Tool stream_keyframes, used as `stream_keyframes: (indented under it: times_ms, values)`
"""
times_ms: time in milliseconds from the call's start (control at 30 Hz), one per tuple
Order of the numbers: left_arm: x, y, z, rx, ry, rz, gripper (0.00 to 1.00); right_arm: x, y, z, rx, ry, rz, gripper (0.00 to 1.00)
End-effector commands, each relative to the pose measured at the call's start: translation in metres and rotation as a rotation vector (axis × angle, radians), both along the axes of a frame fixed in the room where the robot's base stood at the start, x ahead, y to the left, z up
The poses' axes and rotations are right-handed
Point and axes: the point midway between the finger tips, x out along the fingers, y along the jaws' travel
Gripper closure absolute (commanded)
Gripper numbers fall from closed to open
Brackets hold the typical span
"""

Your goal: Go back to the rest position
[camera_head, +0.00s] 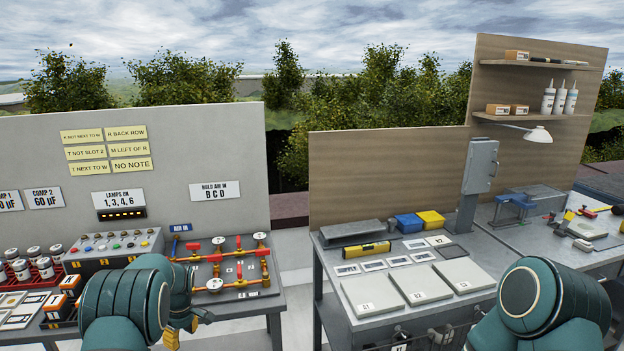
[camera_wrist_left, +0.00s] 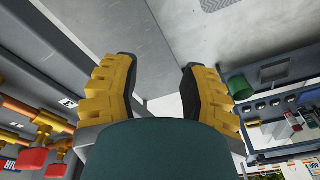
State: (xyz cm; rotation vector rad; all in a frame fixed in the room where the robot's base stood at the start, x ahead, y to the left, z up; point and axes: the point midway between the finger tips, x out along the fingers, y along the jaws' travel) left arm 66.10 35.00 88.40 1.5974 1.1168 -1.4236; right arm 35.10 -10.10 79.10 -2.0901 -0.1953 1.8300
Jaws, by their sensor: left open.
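My left gripper (camera_head: 189,328) shows low in the head view, at the front right edge of the left bench, with its yellow fingers partly hidden by my teal arm. In the left wrist view, the left gripper (camera_wrist_left: 158,65) has its two yellow, black-lined fingers spread apart with nothing between them. Grey floor shows beyond the fingertips. My right arm is at the lower right of the head view; its gripper is out of frame.
The left bench carries a brass pipe rig (camera_head: 240,265) with red valves and gauges, close to my left arm, and a grey control box (camera_head: 105,250). A gap separates it from the right bench, which holds numbered pale panels (camera_head: 420,284), a yellow level (camera_head: 361,250) and boxes.

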Motion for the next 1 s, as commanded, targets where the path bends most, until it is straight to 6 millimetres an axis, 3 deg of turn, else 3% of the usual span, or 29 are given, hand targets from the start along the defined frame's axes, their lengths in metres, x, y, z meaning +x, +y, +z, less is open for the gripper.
stream_keyframes:
  times_ms: [33, 200, 400, 600, 700, 833, 1000]
  values:
    - [-0.017, -0.013, -0.023, -0.039, 0.01, -0.061, 0.56, 0.0, 0.0, 0.0, 0.0, 0.0, 0.0, 0.53]
    - [-0.071, -0.066, -0.08, -0.152, -0.011, -0.291, 0.56, 0.0, 0.0, 0.0, 0.0, 0.0, 0.0, 0.53]
    - [-0.149, -0.139, -0.116, -0.256, -0.065, -0.56, 0.56, 0.0, 0.0, 0.0, 0.0, 0.0, 0.0, 0.53]
    - [-0.235, -0.206, -0.115, -0.324, -0.143, -0.818, 0.56, 0.0, 0.0, 0.0, 0.0, 0.0, 0.0, 0.53]
    - [-0.269, -0.227, -0.107, -0.339, -0.18, -0.918, 0.56, 0.0, 0.0, 0.0, 0.0, 0.0, 0.0, 0.53]
    - [-0.298, -0.244, -0.097, -0.347, -0.214, -1.007, 0.56, 0.0, 0.0, 0.0, 0.0, 0.0, 0.0, 0.53]
    - [-0.31, -0.249, -0.092, -0.347, -0.229, -1.044, 0.56, 0.0, 0.0, 0.0, 0.0, 0.0, 0.0, 0.53]
